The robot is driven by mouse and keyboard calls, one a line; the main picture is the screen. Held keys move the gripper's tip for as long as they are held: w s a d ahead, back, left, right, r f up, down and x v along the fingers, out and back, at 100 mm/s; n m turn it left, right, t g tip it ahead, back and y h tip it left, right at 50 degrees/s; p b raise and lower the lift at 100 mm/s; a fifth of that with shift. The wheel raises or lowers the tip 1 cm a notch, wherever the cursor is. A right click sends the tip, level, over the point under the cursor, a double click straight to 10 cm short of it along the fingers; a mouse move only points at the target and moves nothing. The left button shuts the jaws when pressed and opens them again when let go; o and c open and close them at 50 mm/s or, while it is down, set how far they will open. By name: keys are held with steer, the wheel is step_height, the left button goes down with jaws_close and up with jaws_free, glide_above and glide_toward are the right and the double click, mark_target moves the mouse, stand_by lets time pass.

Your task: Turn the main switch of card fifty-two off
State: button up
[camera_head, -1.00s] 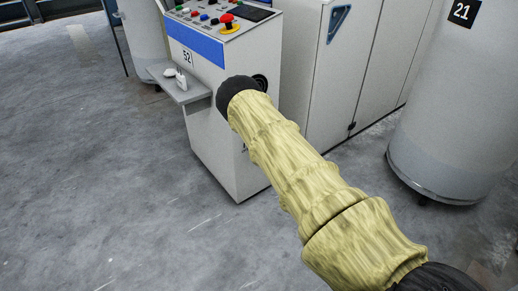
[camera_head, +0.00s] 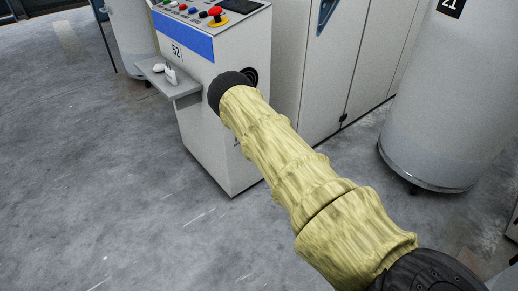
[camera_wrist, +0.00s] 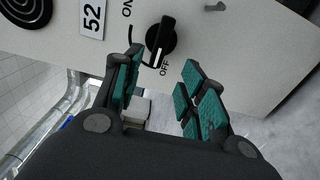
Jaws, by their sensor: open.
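In the wrist view the black rotary main switch (camera_wrist: 162,38) sits on the pale panel, between ON and OFF lettering. Its handle's white mark lies at the OFF end of the printed arc. My gripper (camera_wrist: 163,68) is open and empty. Its teal-padded fingertips are just below the switch in the picture, and the handle is not clasped. In the head view my arm hides the gripper and the switch.
A small grey shelf (camera_head: 184,91) with small white items juts from the cabinet's left side. A red mushroom button (camera_head: 217,17) is on top. Pale cabinets (camera_head: 310,70) stand behind, and a large drum (camera_head: 437,100) stands right. The floor at left is clear.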

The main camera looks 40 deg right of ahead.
steer(key=shift+s, duration=1)
steer(key=s+a+f+m+g+h, duration=0.4)
steer(key=s+a+f+m+g, duration=0.65)
steer(key=s+f, duration=0.45)
steer(key=s+a+r+m+g+y, duration=0.1)
steer(key=s+a+m+g, duration=0.3)
steer(key=s+a, duration=0.7)
steer(key=s+a+m+g+y, duration=0.25)
steer(key=s+a+m, duration=0.35)
steer(key=s, duration=0.8)
step_height(320, 180, up, 31)
steer(key=n+g+h+p, duration=0.1)
steer(key=p, duration=2.9)
steer(key=shift+s+a, duration=0.25)
steer(key=shift+a, duration=0.05)
